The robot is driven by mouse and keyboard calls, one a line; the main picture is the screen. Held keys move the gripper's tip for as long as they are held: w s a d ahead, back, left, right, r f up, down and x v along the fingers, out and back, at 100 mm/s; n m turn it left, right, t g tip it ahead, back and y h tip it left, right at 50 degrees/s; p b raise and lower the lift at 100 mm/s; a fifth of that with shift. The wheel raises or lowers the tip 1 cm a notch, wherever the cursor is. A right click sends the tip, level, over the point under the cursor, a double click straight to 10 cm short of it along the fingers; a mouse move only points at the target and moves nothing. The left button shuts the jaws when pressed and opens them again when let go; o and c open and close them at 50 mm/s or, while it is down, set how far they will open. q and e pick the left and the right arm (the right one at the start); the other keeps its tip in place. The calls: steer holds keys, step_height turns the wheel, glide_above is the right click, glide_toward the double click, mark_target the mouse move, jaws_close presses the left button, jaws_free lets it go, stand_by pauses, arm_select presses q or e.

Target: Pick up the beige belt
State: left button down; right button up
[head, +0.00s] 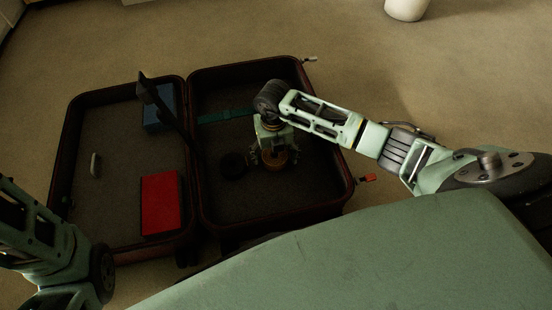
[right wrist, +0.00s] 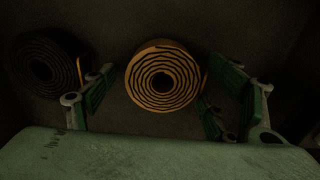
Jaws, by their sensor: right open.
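The beige belt is a tan coil (head: 280,158) lying in the right half of the open suitcase (head: 330,207). In the right wrist view the beige belt (right wrist: 163,75) shows as a round spiral near the middle. My right gripper (head: 272,161) is over the coil in the head view. In the right wrist view its fingers (right wrist: 155,100) are open, one on each side of the coil's near part, and I see no grip on it. My left arm shows at the lower left of the head view, but its fingertips are out of the picture.
A black coiled belt (right wrist: 48,62) lies close on the left of the beige one, and also shows in the head view (head: 232,165). The left half holds a red item (head: 160,203), a blue item (head: 158,108) and a small grey object (head: 95,164). A teal strip (head: 225,116) lies behind.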

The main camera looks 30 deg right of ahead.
steer(key=shift+f, duration=0.2)
steer(key=c, duration=1.1)
steer(key=shift+r, duration=0.1)
